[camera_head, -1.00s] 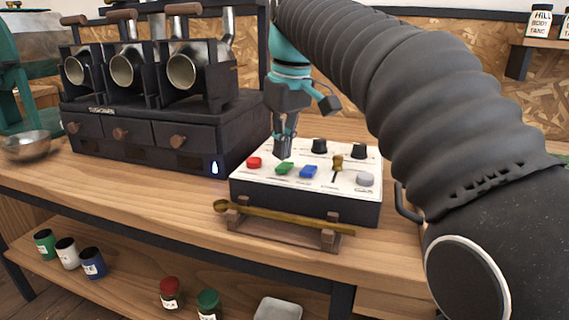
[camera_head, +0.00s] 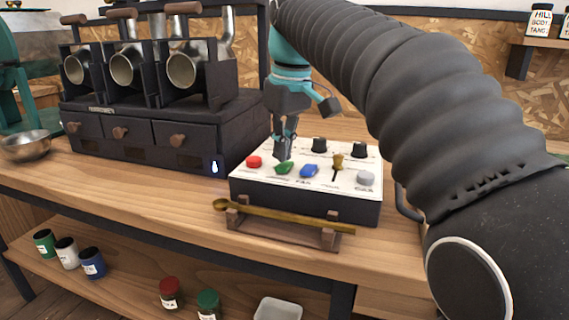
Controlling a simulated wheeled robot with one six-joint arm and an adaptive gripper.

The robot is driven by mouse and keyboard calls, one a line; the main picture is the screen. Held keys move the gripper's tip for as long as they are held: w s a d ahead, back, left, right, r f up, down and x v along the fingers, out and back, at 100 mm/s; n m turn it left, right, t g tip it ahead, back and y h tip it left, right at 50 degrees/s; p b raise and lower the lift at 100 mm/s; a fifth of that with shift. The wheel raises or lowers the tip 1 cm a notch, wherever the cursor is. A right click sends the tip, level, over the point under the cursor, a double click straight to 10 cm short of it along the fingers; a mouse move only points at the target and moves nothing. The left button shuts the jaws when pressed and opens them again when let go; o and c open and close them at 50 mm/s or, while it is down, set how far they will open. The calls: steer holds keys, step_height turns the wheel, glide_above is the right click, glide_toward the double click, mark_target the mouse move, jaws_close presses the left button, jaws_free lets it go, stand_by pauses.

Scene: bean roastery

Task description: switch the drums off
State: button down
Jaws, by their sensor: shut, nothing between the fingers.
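The control box (camera_head: 305,208) stands on the wooden bench. Its white top carries a red button (camera_head: 254,162), a green rocker (camera_head: 283,169), a blue rocker (camera_head: 309,171), a grey button (camera_head: 365,178), a brass lever (camera_head: 337,163) and black knobs (camera_head: 319,146). My gripper (camera_head: 283,155) is shut and empty, pointing down just behind the green rocker. I cannot tell whether its tips touch the panel. The roaster (camera_head: 150,100) with three metal drums (camera_head: 185,70) stands to the left.
A brass scoop (camera_head: 285,216) rests on a wooden stand in front of the box. A metal bowl (camera_head: 27,146) sits at the far left. Several tins (camera_head: 93,263) and a pale tray (camera_head: 278,309) are on the lower shelf. The bench front left is clear.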

mark_target(283, 167)
steer(key=shift+f+b, duration=0.5)
steer(key=shift+f, duration=0.3)
stand_by(0.4)
steer(key=shift+r, duration=0.1)
step_height(283, 167, up, 3)
steer(key=p, duration=0.3)
steer(key=shift+r+p, duration=0.4)
steer(key=shift+r, duration=1.5)
